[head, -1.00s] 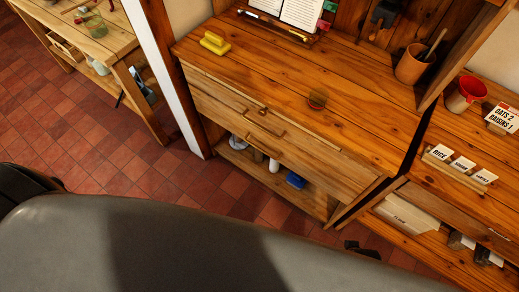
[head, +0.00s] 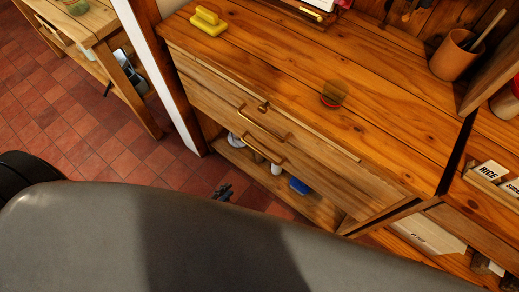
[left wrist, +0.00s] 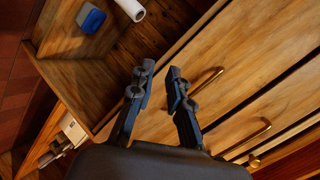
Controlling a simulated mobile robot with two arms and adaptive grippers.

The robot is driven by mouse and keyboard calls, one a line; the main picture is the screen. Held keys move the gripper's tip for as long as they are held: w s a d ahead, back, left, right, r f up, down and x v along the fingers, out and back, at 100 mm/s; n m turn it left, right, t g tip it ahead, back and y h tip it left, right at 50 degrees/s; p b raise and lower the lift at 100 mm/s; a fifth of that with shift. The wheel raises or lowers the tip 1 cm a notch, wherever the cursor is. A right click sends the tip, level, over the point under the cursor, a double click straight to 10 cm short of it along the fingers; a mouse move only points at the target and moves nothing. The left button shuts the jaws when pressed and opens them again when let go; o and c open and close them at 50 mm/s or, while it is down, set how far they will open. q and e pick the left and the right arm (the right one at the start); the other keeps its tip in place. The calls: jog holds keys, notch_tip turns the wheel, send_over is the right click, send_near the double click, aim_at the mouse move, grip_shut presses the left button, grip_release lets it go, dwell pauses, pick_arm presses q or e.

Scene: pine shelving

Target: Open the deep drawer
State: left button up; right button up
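The wooden cabinet has stacked drawers under its top, all shut. The lowest, tallest drawer front (left wrist: 170,128) looks like the deep drawer. Its brass bar handle (head: 262,152) shows in the head view and also in the left wrist view (left wrist: 207,80). Another bar handle (head: 263,124) is on the drawer above, also in the left wrist view (left wrist: 249,137). My left gripper (head: 222,191) is in front of the cabinet, low and left of the handles. In the left wrist view my left gripper (left wrist: 160,75) is open and empty, its fingers apart from the lower handle. My right gripper is not in view.
A small knob (head: 263,106) is on the top drawer. An open shelf below the drawers holds a blue item (head: 299,185) and white things.

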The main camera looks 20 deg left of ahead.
aim_at(259, 151)
pick_arm(q)
jog(key=w+d+r+m+t+h+b, duration=0.2)
jog(key=w+r+m+t, duration=0.1)
jog(key=r+m, duration=0.4)
jog(key=shift+n, duration=0.5)
jog(key=b+x, duration=0.1)
jog(key=x, duration=0.3)
jog(key=b+x, duration=0.1)
jog(key=x, duration=0.4)
jog(key=r+b+x, duration=0.1)
jog(key=x, duration=0.3)
jog(key=shift+w+d+b, duration=0.25)
jog(key=shift+b, duration=0.1)
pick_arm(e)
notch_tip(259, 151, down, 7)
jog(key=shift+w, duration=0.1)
pick_arm(q)
grip_shut()
